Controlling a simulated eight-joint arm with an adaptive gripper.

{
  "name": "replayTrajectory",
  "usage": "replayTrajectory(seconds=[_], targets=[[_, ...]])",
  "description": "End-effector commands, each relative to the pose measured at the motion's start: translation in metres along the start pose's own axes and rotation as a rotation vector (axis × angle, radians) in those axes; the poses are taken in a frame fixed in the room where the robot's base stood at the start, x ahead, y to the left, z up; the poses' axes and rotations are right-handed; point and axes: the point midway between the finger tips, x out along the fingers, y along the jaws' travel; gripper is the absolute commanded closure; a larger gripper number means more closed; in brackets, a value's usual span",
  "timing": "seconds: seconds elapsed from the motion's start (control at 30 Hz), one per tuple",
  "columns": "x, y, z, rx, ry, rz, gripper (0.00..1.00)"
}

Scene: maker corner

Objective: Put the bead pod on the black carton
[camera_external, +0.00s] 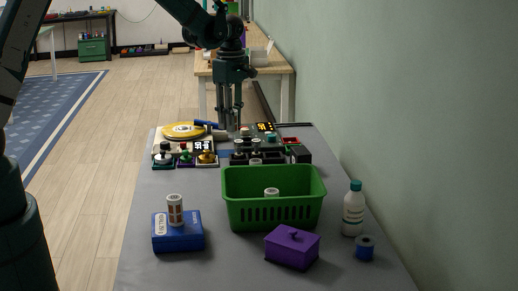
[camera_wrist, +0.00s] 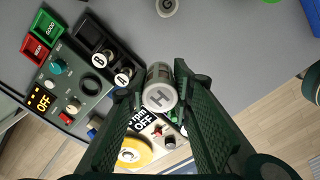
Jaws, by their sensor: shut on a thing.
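My gripper (camera_external: 229,122) points down over the far part of the grey table. In the wrist view my gripper (camera_wrist: 160,97) is shut on a small cylinder with a pale cap marked H, which I take as the bead pod (camera_wrist: 160,96). A black box, likely the black carton (camera_external: 301,154), stands behind the green basket's right corner. A dark block (camera_wrist: 87,31) also shows at upper left in the wrist view, beside the round tops marked A and B.
A green basket (camera_external: 274,213) stands mid-table with a pod inside. A pod (camera_external: 175,208) stands on the blue box (camera_external: 179,238). A purple lidded box (camera_external: 292,247), a blue spool (camera_external: 365,249) and a bottle (camera_external: 353,212) stand nearer. Control panels crowd the far end.

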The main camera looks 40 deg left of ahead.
Motion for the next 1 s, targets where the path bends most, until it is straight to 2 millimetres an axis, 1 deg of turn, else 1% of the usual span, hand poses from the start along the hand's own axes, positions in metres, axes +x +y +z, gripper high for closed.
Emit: replayTrajectory(seconds=[0.03,0.2,0.4,0.6,0.8,0.9,1.0], targets=[[-0.004,0.013,0.01,0.003,0.0,0.0,0.89],[-0.012,0.049,0.04,0.006,0.0,0.0,0.89],[-0.02,0.088,0.077,0.011,0.0,0.0,0.89],[-0.026,0.123,0.116,0.014,0.0,0.0,0.89],[-0.03,0.147,0.146,0.017,0.0,0.0,0.89],[-0.032,0.153,0.156,0.017,0.0,0.0,0.89],[-0.032,0.157,0.162,0.017,0.0,0.0,0.89]])
